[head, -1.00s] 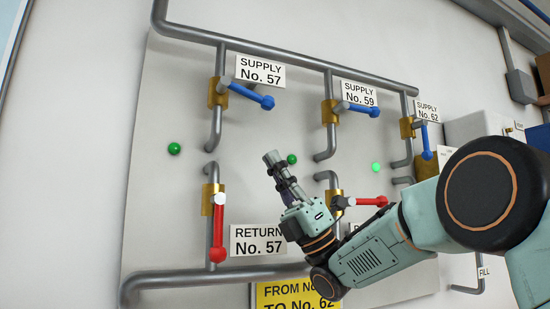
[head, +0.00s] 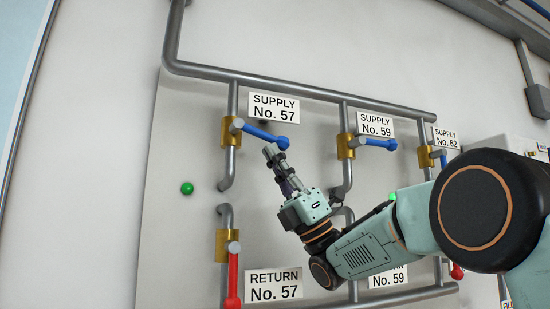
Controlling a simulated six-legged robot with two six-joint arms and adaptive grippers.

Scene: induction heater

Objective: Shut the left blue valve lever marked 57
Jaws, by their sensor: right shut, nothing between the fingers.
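The blue valve lever of Supply No. 57 (head: 262,134) is at the upper middle of the head view. It runs from its brass valve (head: 229,131) to the right and slightly down, across the pipe, ending in a round knob. Its label, Supply No. 57 (head: 273,108), is just above it. My right gripper (head: 270,152) is shut and empty. Its fingertips point up and left, just below the lever's knob end; I cannot tell whether they touch it. My left gripper is not in view.
The blue lever of Supply No. 59 (head: 376,143) lies to the right, and Supply No. 62 (head: 444,158) is partly hidden by my arm. The red Return No. 57 lever (head: 233,275) hangs down at lower left. A green ball (head: 187,188) sits on the panel. Pipes run above.

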